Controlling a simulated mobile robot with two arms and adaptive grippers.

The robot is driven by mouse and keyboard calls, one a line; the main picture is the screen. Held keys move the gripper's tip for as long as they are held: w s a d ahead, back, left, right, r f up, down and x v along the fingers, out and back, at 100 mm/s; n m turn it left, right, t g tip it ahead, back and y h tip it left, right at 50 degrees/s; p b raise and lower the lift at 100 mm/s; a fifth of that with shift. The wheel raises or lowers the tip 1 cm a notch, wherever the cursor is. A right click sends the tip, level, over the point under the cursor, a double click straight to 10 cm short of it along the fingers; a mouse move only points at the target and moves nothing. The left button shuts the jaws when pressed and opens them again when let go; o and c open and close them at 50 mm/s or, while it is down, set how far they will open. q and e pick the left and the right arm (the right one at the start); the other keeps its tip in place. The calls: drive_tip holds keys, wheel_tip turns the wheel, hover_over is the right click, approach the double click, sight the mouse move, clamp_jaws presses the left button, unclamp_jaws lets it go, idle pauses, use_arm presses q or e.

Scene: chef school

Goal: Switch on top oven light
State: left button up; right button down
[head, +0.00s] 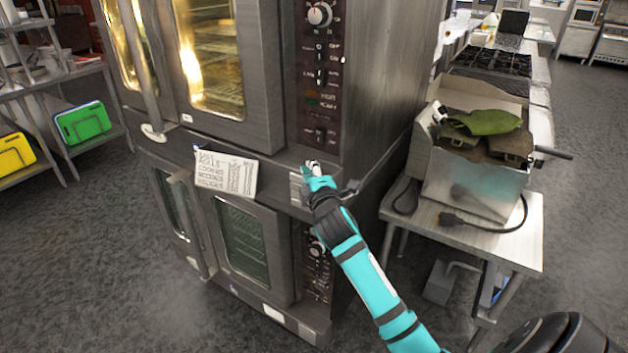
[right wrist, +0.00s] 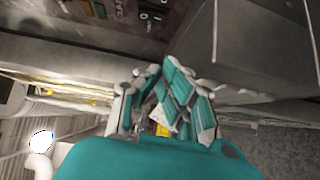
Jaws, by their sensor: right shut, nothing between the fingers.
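The top oven (head: 245,135) is the upper of two stacked steel ovens, and its window (head: 210,55) glows yellow inside. Its control panel (head: 318,75) on the right of the door has a round knob (head: 319,14), several black rocker switches (head: 320,65) and small labels. The panel's lower part shows at the top of the right wrist view (right wrist: 150,12). My right gripper (head: 313,170) is shut and empty, just below the panel's lower switches (head: 319,135), in front of the band between the ovens. Its fingers are together in the right wrist view (right wrist: 165,95). I cannot tell whether they touch the oven.
The lower oven (head: 245,235) is dark, with its own panel (head: 316,262). A printed sheet (head: 226,173) hangs between the ovens. A steel side table (head: 515,240) with a fryer-like unit (head: 470,185) and green mitts (head: 485,122) stands right. A shelf rack (head: 90,135) stands left.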

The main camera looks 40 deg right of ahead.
use_arm(q)
drive_tip(key=shift+a+f, duration=0.3)
drive_tip(key=shift+a, duration=0.3)
use_arm(e)
drive_tip(key=v, duration=0.2)
drive_tip(key=shift+s+a+f, duration=0.15)
drive_tip(key=shift+s, duration=0.15)
use_arm(q)
drive_tip(key=shift+s, duration=0.15)
